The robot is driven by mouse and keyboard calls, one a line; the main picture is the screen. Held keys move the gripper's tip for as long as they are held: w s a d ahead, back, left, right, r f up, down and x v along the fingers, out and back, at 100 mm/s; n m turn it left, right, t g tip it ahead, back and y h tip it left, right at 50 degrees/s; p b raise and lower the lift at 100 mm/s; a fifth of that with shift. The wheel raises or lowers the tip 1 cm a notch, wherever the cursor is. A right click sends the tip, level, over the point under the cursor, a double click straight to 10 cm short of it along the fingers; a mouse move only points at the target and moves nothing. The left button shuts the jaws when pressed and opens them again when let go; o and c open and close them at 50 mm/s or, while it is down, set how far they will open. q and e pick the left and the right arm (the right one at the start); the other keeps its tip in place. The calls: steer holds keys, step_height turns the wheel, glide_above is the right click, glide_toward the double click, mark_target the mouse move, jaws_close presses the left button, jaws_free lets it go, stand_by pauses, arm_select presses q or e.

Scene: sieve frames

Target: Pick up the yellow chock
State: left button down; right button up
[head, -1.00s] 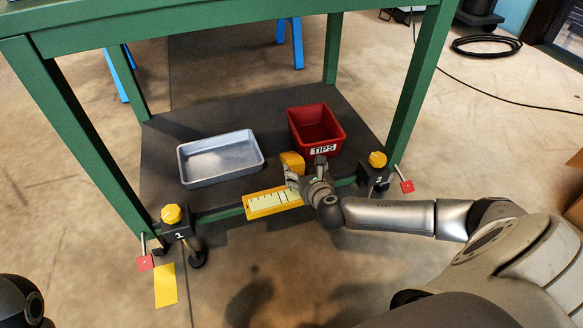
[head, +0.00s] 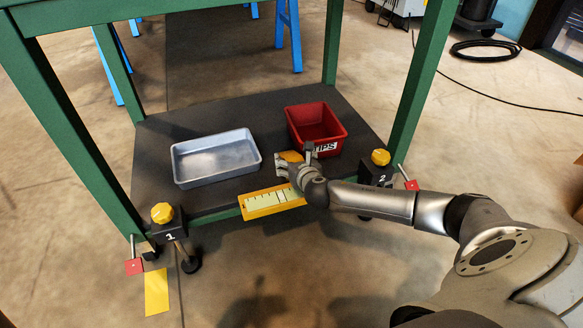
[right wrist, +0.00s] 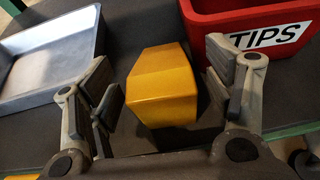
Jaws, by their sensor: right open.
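The yellow chock (right wrist: 162,86) is a block with bevelled faces lying on the dark lower shelf (head: 160,135) of the green table. In the right wrist view it sits between the two open fingers of my right gripper (right wrist: 165,100), with a gap on each side. In the head view my right gripper (head: 297,163) covers most of the chock (head: 291,156), so only a bit of yellow shows. My left gripper is not in view.
A red TIPS bin (head: 316,125) stands close on the chock's right, and a grey metal tray (head: 215,157) on its left. A yellow level gauge (head: 270,202) is on the shelf's front edge. Green legs (head: 413,90) and yellow-knobbed casters (head: 162,212) flank the shelf.

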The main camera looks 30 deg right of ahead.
steer(key=shift+w, duration=0.15)
steer(key=shift+c, duration=0.3)
steer(key=c, duration=1.2)
steer(key=shift+c, duration=0.3)
steer(key=shift+r, duration=0.2)
